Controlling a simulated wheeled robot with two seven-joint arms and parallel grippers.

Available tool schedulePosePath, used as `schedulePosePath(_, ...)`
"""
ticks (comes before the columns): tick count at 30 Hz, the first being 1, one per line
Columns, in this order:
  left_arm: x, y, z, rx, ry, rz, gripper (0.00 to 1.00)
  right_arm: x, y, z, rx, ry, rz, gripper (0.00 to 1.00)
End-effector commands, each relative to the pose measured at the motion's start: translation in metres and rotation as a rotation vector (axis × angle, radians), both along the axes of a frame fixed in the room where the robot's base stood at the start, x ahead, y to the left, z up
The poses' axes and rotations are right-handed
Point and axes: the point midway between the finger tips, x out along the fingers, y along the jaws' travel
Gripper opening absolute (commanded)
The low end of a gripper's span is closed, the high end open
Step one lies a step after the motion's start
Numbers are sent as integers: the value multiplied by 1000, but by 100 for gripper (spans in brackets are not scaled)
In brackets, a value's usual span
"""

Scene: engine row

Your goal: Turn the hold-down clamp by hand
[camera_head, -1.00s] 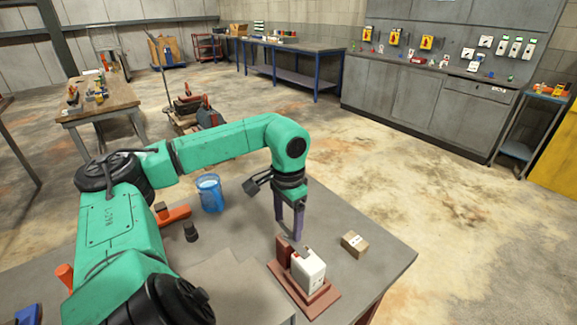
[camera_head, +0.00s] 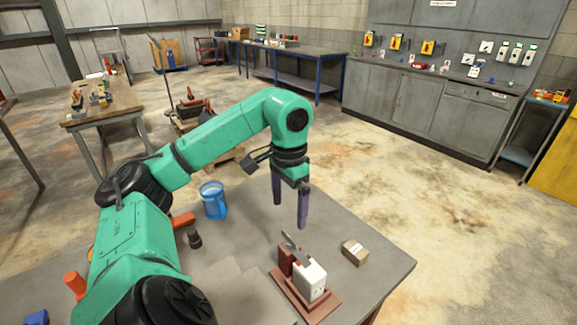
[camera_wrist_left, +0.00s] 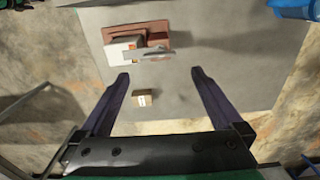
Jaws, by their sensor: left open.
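The clamp stands on the grey table near its front right part. It has a reddish-brown base (camera_head: 318,312), a white block (camera_head: 311,281) and a grey lever (camera_head: 291,242) on top, which slants across. My left gripper (camera_head: 290,215) is open and empty, pointing down just above the lever, apart from it. In the left wrist view the open fingers (camera_wrist_left: 160,73) lie below the lever (camera_wrist_left: 146,54) in the picture, with the white block (camera_wrist_left: 121,46) and base (camera_wrist_left: 164,27) beyond. My right gripper is not in view.
A small cardboard box (camera_head: 355,252) sits right of the clamp, near the table (camera_head: 385,268) edge. A blue cup (camera_head: 213,200), a dark cylindrical piece (camera_head: 195,239) and an orange item (camera_head: 183,220) are to the left. The table between cup and clamp looks free.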

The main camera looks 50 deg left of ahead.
Motion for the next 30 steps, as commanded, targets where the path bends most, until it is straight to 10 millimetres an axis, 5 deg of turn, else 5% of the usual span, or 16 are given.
schedulePosePath(3, 0, 0, 45, 0, -6, 1, 100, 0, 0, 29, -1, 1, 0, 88)
schedulePosePath(7, -1, 1, 68, 3, -4, 1, 100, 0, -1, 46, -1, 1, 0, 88)
schedulePosePath(30, -1, 0, 69, 2, -2, 1, 100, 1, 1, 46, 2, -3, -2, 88)
